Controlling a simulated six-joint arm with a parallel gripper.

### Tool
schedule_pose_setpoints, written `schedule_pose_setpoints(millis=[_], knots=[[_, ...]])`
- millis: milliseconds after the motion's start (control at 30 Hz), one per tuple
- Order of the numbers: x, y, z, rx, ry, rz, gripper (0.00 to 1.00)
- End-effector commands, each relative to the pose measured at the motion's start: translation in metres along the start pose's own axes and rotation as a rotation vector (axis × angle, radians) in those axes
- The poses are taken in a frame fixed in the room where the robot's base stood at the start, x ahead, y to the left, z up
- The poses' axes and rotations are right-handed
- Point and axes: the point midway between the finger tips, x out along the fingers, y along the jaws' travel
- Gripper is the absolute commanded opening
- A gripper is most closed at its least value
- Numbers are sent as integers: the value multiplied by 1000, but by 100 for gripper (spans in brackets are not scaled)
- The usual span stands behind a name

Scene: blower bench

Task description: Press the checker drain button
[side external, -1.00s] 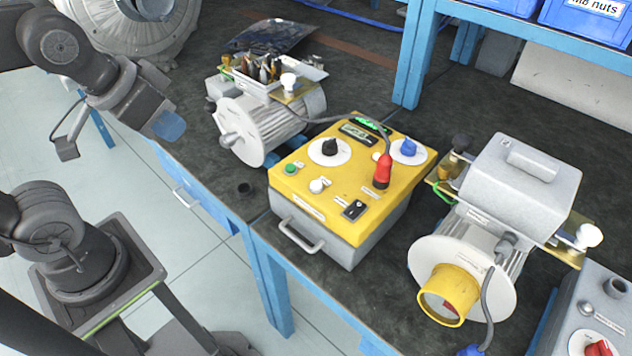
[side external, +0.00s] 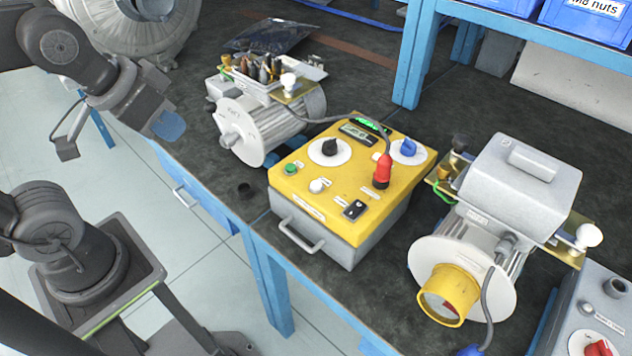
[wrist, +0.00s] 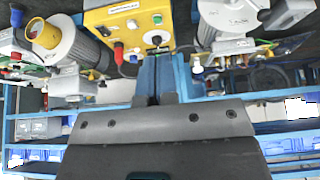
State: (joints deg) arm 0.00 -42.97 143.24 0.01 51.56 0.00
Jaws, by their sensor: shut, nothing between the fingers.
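The checker is a yellow-topped grey box (side external: 345,215) on the dark bench, centre of the side external view. Its top carries a green button (side external: 291,169), a white button (side external: 319,185) and a black rocker switch (side external: 355,209). The small labels are too blurred to read, so I cannot tell which button is the drain one. The checker also shows at the top of the wrist view (wrist: 105,18). My gripper (side external: 169,126) is shut and empty, up and left of the checker, clear of it. Its blue fingers (wrist: 155,72) lie together in the wrist view.
A red plug (side external: 382,171) with a cable stands on the checker, near a black dial (side external: 329,148) and a blue knob (side external: 408,147). A motor with a tool tray (side external: 258,128) stands behind left. A grey-topped motor (side external: 520,185) stands right. Blue shelf posts (side external: 413,60) rise behind.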

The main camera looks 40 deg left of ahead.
Motion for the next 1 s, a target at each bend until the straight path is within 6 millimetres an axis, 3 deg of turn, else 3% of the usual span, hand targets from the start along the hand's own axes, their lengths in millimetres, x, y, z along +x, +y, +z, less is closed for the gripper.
schedule_pose_setpoints(millis=[167, 267, 433, 567, 800, 1000], knots=[[4, -7, -10, 68, 27, -45, 0], [12, -17, -27, 193, 72, -118, 0], [28, -33, -74, 547, 188, -278, 0], [41, -33, -111, 864, 278, -378, 0], [71, -5, -164, 1490, 439, -471, 0], [106, 37, -181, 2035, 581, -443, 0]])
